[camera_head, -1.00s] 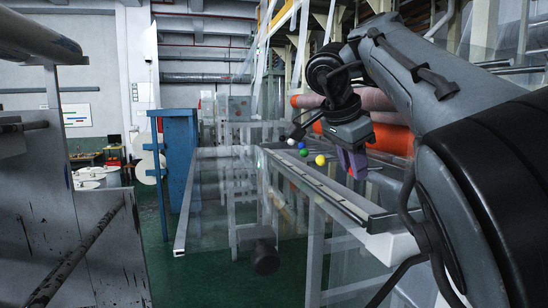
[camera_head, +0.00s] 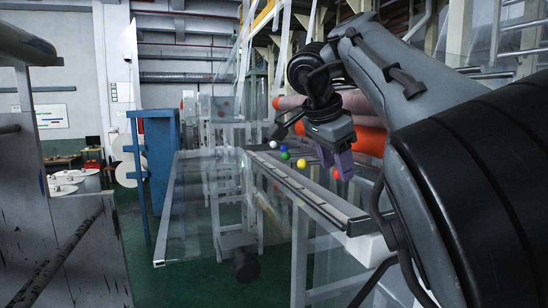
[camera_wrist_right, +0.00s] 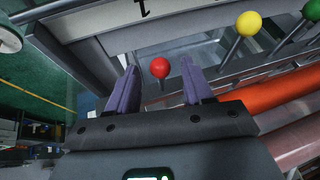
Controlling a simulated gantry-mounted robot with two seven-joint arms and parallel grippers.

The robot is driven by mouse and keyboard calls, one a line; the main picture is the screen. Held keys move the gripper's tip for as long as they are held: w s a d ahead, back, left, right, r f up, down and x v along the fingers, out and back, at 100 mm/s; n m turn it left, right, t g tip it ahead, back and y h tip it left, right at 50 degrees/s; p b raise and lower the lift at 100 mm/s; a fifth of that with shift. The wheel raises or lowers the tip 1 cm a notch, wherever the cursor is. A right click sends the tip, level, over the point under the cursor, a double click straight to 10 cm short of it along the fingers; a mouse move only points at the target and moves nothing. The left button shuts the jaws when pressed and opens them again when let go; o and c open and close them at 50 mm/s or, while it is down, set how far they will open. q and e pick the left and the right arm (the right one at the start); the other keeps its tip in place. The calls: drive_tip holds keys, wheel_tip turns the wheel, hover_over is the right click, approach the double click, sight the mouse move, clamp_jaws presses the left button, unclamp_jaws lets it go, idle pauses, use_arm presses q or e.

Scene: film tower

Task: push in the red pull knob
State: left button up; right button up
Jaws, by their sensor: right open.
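The red pull knob (camera_head: 336,173) is a small ball. In the right wrist view it (camera_wrist_right: 160,68) sits on a short stem between the two purple fingertips, with a gap on each side. My right gripper (camera_head: 336,163) is open around the knob and holds nothing. In the head view the fingers partly cover the surroundings of the knob, and how deep it lies between them is hard to tell. My left gripper is in neither view.
A yellow knob (camera_head: 302,163), a green knob (camera_head: 285,156), a blue knob (camera_head: 283,148) and a white knob (camera_head: 273,144) stand in a row beyond the red one, along a metal rail. An orange roller (camera_wrist_right: 280,92) lies beside my right gripper. A blue post (camera_head: 157,150) stands left.

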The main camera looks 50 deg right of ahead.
drive_tip(key=shift+v, duration=2.45)
